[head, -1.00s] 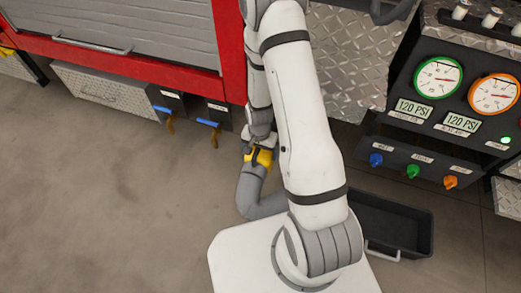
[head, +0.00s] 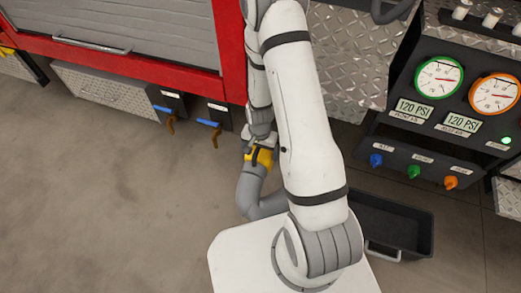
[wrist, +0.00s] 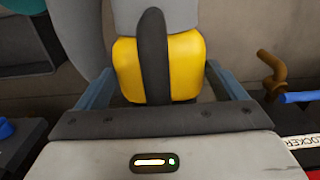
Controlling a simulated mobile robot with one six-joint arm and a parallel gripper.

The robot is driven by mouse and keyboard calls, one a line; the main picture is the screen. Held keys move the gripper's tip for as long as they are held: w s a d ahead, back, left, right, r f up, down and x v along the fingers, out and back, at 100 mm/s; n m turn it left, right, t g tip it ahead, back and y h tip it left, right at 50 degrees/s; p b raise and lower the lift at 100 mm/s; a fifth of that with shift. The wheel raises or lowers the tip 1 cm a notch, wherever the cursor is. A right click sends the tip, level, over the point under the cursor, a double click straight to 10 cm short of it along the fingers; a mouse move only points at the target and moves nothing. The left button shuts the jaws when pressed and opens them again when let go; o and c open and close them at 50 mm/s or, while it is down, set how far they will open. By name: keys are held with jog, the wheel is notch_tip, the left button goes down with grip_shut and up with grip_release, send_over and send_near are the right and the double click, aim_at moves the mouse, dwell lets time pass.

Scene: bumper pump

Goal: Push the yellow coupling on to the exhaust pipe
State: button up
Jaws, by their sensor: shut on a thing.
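The yellow coupling (head: 264,157) is at the end of a grey hose (head: 248,190), low beside the red truck in the head view. The hose bends down from the coupling and passes behind my white arm. I cannot make out the exhaust pipe in either view, so I cannot tell whether the coupling touches it.
Two blue-handled valves (head: 208,122) with brown hooks hang under the truck, left of my gripper. A pump panel with gauges (head: 438,77) is at the right. A black tray (head: 395,215) lies on the floor below it. The concrete floor at left is clear.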

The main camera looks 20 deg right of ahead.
jog(key=shift+w+d, duration=0.25)
jog(key=shift+w, duration=0.1)
dwell(0.3)
jog(key=o, duration=1.8)
jog(key=shift+c, duration=0.2)
notch_tip(320, 180, up, 8)
jog(key=shift+f+p, duration=0.1)
jog(key=shift+p, duration=1.05)
